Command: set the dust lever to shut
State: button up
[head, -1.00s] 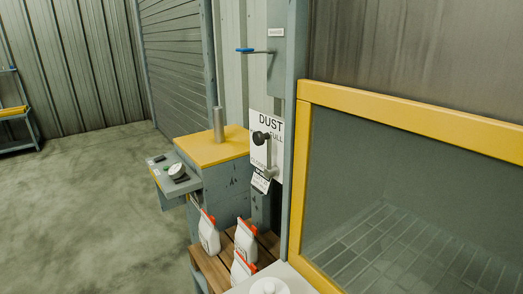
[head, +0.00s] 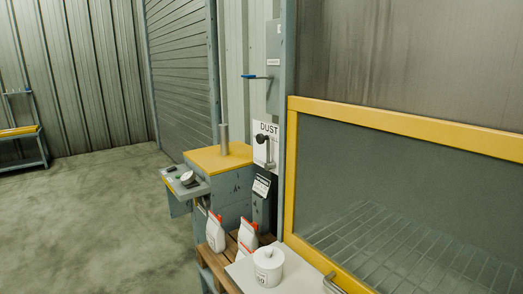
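The dust lever (head: 267,152) is a grey arm with a black knob at its upper end. It stands upright or nearly so in front of a white plate marked DUST (head: 265,129), right of the yellow-topped cabinet. The knob covers part of the plate's lettering, and the position names are too small to read now. A small printed tag (head: 261,185) hangs below the lever. My gripper is not in view, so nothing shows of its fingers or of any contact with the lever.
A yellow-framed window (head: 291,180) fills the right. A blue-handled lever (head: 255,77) sticks out above. Below are white bags (head: 216,232) on a wooden pallet (head: 232,246) and a white tub (head: 268,266) on a pale surface. The floor at left (head: 90,220) is clear.

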aim_at(260, 138)
jog(key=z, duration=0.15)
jog(key=k, duration=0.4)
jog(key=u, duration=0.85)
jog(key=i, duration=2.2)
jog(key=z, duration=0.7)
